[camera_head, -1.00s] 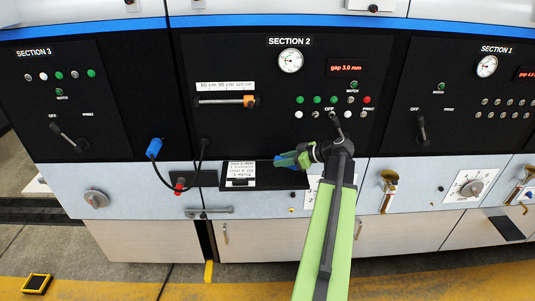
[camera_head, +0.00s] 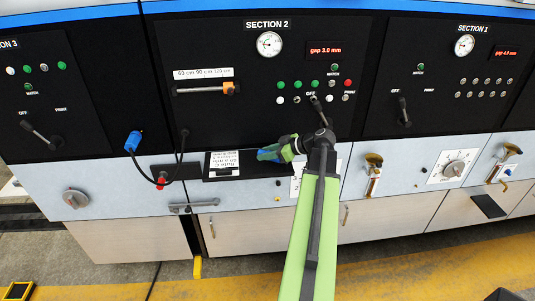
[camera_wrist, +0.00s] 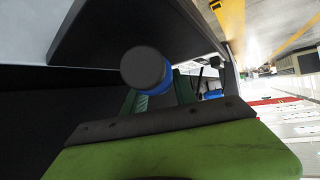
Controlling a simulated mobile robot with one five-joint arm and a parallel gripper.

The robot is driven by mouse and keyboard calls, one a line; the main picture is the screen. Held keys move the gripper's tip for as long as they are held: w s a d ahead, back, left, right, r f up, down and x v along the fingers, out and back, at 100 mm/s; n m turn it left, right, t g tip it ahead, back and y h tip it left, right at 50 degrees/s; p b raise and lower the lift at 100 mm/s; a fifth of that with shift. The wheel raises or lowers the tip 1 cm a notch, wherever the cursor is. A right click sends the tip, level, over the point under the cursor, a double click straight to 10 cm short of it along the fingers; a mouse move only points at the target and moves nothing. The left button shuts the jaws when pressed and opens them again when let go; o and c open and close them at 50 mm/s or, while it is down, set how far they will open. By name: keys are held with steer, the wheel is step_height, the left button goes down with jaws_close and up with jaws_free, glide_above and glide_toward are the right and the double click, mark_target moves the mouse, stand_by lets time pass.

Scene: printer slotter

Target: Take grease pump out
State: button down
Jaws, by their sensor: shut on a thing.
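The grease pump shows as a small blue piece (camera_head: 270,153) at the right end of the dark ledge below the SECTION 2 panel. In the wrist view I take the round dark cap with a blue collar (camera_wrist: 150,72) to be the pump's end. My gripper (camera_head: 280,152) is shut on it, its green fingers around the blue part. The fingers show behind the cap in the wrist view (camera_wrist: 160,97). Most of the pump's body is hidden. I cannot tell whether the pump touches the ledge.
The dark ledge (camera_head: 250,173) carries a white label (camera_head: 225,164). In the wrist view a dark slab (camera_wrist: 95,45) lies close beside the cap. Levers and knobs jut from the panel, including a black lever (camera_head: 317,105) close above my arm. The floor in front is open.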

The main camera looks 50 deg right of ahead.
steer(key=shift+f+b, duration=1.05)
steer(key=c, duration=0.9)
jaws_free()
steer(key=shift+s+r, duration=0.1)
steer(key=p+v, duration=0.8)
steer(key=v, duration=0.9)
steer(key=shift+p, duration=0.4)
steer(key=shift+s, duration=0.1)
